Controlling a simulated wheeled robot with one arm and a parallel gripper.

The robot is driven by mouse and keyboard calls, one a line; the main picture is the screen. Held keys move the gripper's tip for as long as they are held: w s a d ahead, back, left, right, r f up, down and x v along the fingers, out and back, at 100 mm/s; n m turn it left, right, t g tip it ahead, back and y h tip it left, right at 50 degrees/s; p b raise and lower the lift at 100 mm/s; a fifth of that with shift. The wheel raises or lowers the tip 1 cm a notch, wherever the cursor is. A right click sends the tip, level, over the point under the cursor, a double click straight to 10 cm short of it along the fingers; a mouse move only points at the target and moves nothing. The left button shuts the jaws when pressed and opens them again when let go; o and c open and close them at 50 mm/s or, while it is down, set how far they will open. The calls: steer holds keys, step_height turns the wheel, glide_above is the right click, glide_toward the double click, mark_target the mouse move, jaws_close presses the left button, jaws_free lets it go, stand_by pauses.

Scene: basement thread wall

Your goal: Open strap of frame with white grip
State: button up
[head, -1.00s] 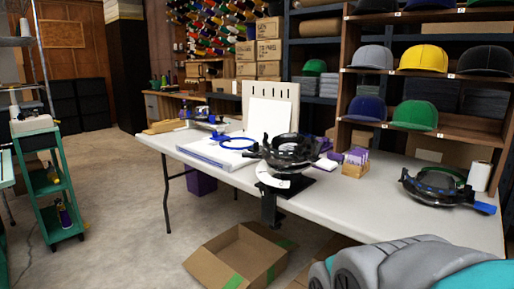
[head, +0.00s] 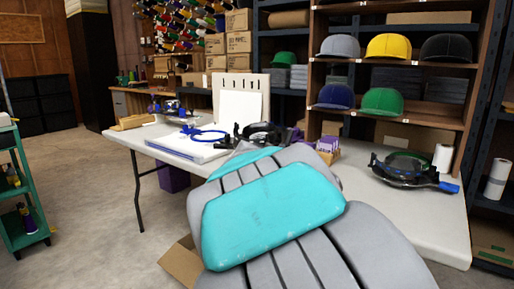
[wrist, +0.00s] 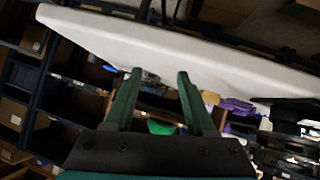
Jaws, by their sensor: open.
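A black cap frame (head: 262,133) stands at the middle of the white table (head: 420,222). My arm covers its lower part, and I cannot make out a white grip or a strap on it. Another black frame (head: 405,168) with a blue grip (head: 449,187) lies on the table at the right. A third frame (head: 173,107) with blue parts is at the table's far left. My gripper (wrist: 160,74) shows only in the wrist view, with two dark green fingers apart and nothing seen between them. The head view hides it behind my arm.
A blue ring (head: 203,132) lies left of the middle frame. A purple-and-tan box (head: 328,149) and a white roll (head: 442,158) stand on the table. A cardboard box (head: 182,262) is on the floor before it. A green cart (head: 22,205) is at left, with clear floor between.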

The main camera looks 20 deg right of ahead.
steer(key=w+a+r+t+h, duration=0.1)
steer(key=w+a+r+t, duration=0.1)
steer(key=w+r, duration=0.3)
steer(key=w+a+r+t+h, duration=0.1)
steer(key=w+a+r+t, duration=0.1)
steer(key=w, duration=0.5)
steer(key=n+t+b, duration=0.1)
steer(key=n+t, duration=0.1)
steer(key=t, duration=0.3)
glide_toward(270, 137)
steer(key=x, duration=0.4)
steer(key=p+x, duration=0.1)
steer(key=x, duration=0.5)
steer(key=shift+w+d, duration=0.1)
steer(key=shift+w, duration=0.1)
steer(key=shift+w+d, duration=0.3)
jaws_close()
